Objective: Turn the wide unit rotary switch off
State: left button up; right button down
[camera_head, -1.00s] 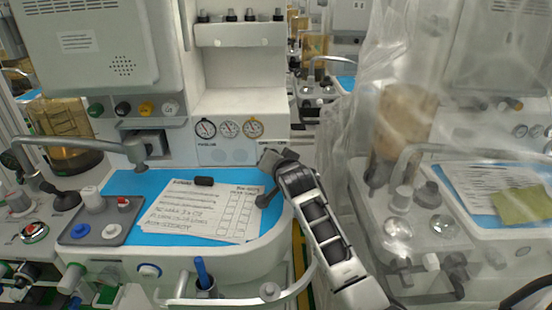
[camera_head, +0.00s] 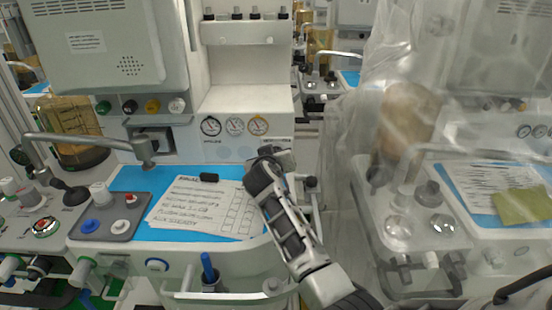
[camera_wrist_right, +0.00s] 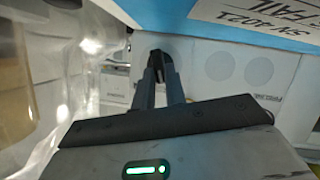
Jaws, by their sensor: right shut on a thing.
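The wide unit (camera_head: 245,100) is the white cart with gauges and a blue worktop, left of centre in the head view. My right gripper (camera_wrist_right: 158,72) has its fingers closed around a small dark knob (camera_wrist_right: 157,56), which looks like the rotary switch, beside a white panel in the wrist view. The knob's off mark and exact angle cannot be read. In the head view my right wrist (camera_head: 268,170) stands over the worktop's right edge and hides the fingers and the knob. My left gripper is out of view.
A plastic-draped cart (camera_head: 370,215) stands close on the right, with a narrow gap between.

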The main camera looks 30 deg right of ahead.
jog(key=shift+a+f+n+h+b, duration=0.15)
jog(key=shift+n+h+b, duration=0.4)
jog(key=shift+n, duration=0.25)
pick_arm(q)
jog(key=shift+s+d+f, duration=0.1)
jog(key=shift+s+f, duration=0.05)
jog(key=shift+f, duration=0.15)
pick_arm(e)
jog(key=shift+w+n, duration=0.1)
jog(key=shift+n, duration=0.2)
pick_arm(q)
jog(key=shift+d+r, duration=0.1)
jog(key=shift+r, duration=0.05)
pick_arm(e)
jog(key=c, duration=1.4)
grip_release()
jog(key=shift+c, duration=0.2)
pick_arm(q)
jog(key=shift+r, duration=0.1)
pick_arm(e)
jog(key=shift+a, duration=0.15)
